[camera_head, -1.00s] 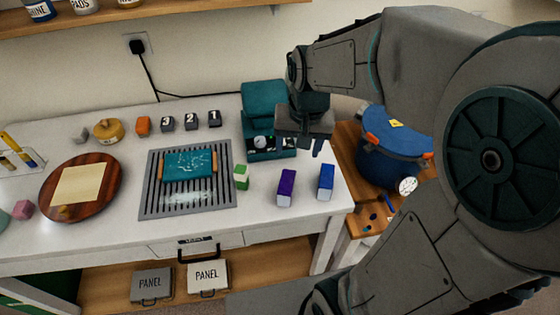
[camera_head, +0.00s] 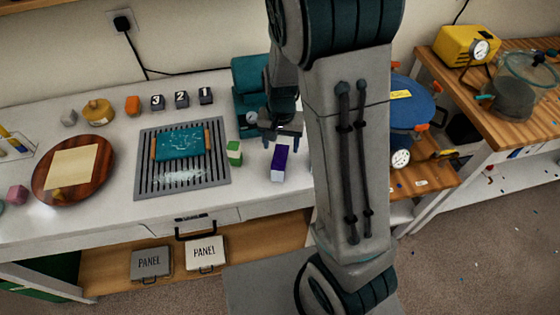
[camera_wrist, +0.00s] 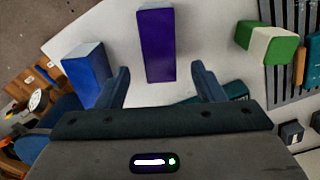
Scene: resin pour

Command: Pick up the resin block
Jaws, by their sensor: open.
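A purple block (camera_head: 279,163) stands on the white table. In the wrist view the purple block (camera_wrist: 157,45) lies ahead of and between the fingers, untouched. My gripper (camera_wrist: 160,72) is open and empty; in the head view my gripper (camera_head: 282,138) is just behind and above the purple block. A blue block (camera_wrist: 86,72) is left of the fingers in the wrist view; my arm hides it in the head view. A green and white block (camera_head: 234,153) stands left of the purple one. The frames do not show which block is called resin.
A slotted grille (camera_head: 183,191) with a teal slab (camera_head: 180,144) lies left of the blocks. A teal machine (camera_head: 250,90) stands behind. A blue pot (camera_head: 408,105) is beyond my arm. A round wooden board (camera_head: 102,180) is at the left.

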